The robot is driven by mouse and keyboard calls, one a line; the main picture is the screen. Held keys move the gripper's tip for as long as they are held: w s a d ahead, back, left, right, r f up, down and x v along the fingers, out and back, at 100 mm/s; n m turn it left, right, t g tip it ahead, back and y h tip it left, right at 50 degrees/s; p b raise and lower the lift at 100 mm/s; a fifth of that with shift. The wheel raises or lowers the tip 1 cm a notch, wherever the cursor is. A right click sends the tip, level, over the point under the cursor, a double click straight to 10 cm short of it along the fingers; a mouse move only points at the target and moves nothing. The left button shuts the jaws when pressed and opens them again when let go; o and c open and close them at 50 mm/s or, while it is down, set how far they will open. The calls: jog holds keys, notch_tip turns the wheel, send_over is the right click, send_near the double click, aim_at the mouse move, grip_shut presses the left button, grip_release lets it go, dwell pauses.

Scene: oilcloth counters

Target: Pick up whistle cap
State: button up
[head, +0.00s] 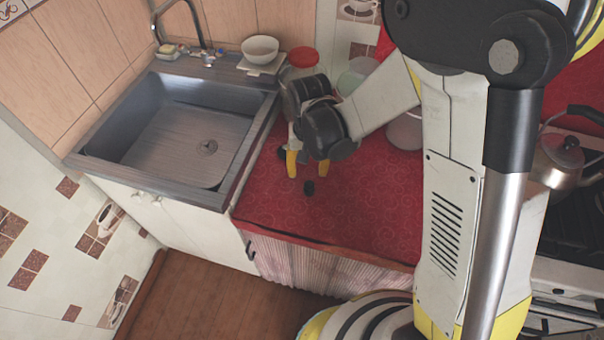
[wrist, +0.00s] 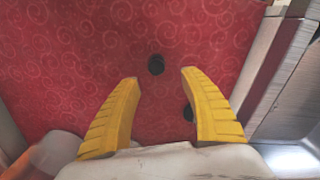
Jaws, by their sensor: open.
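Two small black objects lie on the red oilcloth; I cannot tell for sure which one is the whistle cap. One black piece (head: 309,187) lies nearer the counter's front edge; in the wrist view this piece (wrist: 156,64) sits just beyond and between my fingertips. The other black piece (head: 282,153) is farther back toward the sink; in the wrist view it (wrist: 187,113) is partly hidden by the right finger. My gripper (head: 307,170) points down over the cloth with its yellow fingers apart.
The metal sink (head: 100,150) is left of the red counter (head: 350,215). A white bowl (head: 260,52) and a red-lidded jar (head: 302,58) stand behind my gripper. A kettle (head: 562,160) stands on the stove at right. The cloth toward the front edge is clear.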

aim_at(309, 184)
jog(key=f+b, duration=0.1)
jog(key=f, duration=0.1)
jog(key=f+b, duration=0.1)
jog(key=f, duration=0.2)
jog(key=f+b, duration=0.1)
jog(key=f, duration=0.2)
jog(key=shift+s+d+f, duration=0.25)
jog(key=shift+r, duration=0.1)
jog(key=shift+c, duration=0.5)
jog(key=c, duration=0.9)
